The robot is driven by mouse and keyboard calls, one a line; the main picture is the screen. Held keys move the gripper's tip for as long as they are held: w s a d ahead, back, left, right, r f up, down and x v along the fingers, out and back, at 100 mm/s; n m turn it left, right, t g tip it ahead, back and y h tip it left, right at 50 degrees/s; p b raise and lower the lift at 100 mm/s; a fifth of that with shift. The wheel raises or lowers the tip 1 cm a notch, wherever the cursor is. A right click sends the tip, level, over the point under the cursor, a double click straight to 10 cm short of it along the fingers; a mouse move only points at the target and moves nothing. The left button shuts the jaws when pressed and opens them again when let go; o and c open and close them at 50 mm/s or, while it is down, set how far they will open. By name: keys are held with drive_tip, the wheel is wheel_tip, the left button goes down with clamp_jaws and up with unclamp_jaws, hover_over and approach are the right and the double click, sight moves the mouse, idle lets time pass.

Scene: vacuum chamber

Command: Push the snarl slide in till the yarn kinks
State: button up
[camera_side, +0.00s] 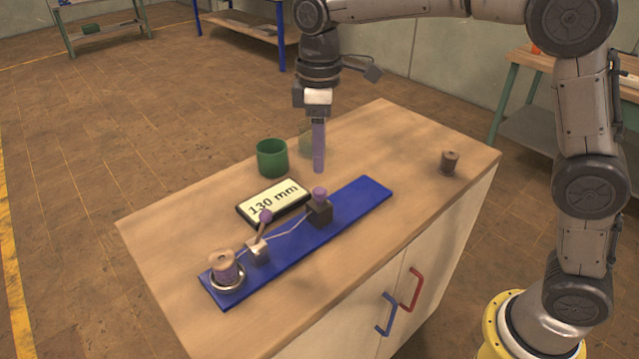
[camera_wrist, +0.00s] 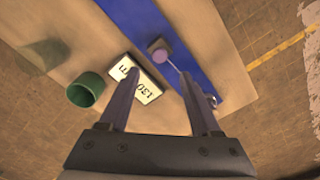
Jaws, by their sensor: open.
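The snarl slide appears to be the dark block (camera_side: 319,213) with a purple knob (camera_side: 319,192) on the blue rail (camera_side: 350,203). In the wrist view the knob (camera_wrist: 158,46) shows ahead of my fingers. A pale yarn (camera_side: 289,232) runs with a bend from the block to a small metal clamp (camera_side: 258,251) with a purple-tipped lever (camera_side: 265,217). A yarn spool (camera_side: 224,268) sits at the rail's near-left end. My gripper (camera_side: 318,169) points down above and behind the slide, apart from it. It is open and empty (camera_wrist: 160,84); its right finger hides part of the yarn.
A display reading 130 mm (camera_side: 273,202) lies beside the rail. A green cup (camera_side: 272,157) stands behind it, and a faint greenish object (camera_side: 306,142) is near my gripper. A brown spool (camera_side: 450,162) stands at the bench's right. The right bench top is mostly clear.

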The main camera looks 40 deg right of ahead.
sight(319, 190)
wheel_tip(319, 190, down, 8)
drive_tip(key=shift+f, duration=0.25)
clamp_jaws()
idle(0.4)
idle(1.1)
